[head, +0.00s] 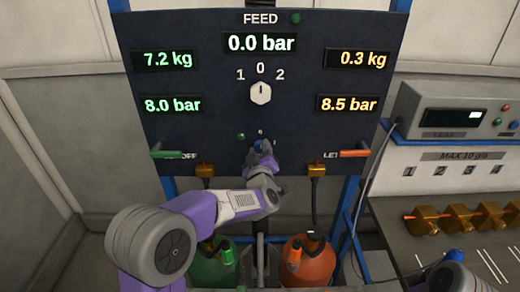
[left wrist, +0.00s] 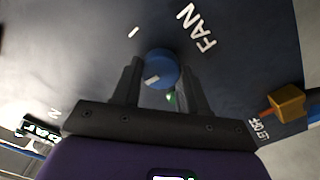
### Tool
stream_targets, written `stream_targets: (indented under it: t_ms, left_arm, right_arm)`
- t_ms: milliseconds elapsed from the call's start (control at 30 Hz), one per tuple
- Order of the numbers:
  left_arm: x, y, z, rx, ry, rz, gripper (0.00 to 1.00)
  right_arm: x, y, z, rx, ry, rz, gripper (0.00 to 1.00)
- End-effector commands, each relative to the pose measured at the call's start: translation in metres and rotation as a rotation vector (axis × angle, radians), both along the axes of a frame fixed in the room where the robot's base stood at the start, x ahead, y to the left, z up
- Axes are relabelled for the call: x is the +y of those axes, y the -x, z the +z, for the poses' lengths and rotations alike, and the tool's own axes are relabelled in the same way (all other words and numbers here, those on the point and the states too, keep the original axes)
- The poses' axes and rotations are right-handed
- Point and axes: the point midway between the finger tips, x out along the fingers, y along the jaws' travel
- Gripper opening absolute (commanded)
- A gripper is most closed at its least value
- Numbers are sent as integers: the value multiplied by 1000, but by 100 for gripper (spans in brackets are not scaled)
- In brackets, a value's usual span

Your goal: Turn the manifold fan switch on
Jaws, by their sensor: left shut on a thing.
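The fan switch is a round blue knob (left wrist: 163,66) on the dark panel (head: 210,100), beside the white word FAN in the left wrist view. A white pointer mark shows on its lower left side, and a short white stroke is printed on the panel to its upper left. My left gripper (head: 262,147) is at the lower middle of the panel in the head view. Its two dark fingers (left wrist: 158,88) are shut on the knob, one on each side. In the head view the gripper mostly hides the knob. My right gripper is not in view.
A white selector knob (head: 261,93) sits above, under the 0.0 bar display. A green lever (head: 180,155) and an orange lever (head: 347,154) flank my gripper. Green (head: 215,268) and orange (head: 309,266) cylinders stand below. A bench with brass fittings (head: 455,216) is at right.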

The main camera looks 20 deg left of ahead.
Motion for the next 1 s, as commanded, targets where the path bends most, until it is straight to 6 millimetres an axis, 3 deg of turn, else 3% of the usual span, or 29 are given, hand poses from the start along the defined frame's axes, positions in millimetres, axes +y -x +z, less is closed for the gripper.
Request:
stream_targets:
  t_ms: [1000]
  left_arm:
    - [-3, -1, 2, 263, -909, -2, 13]
  right_arm:
    - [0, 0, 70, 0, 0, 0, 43]
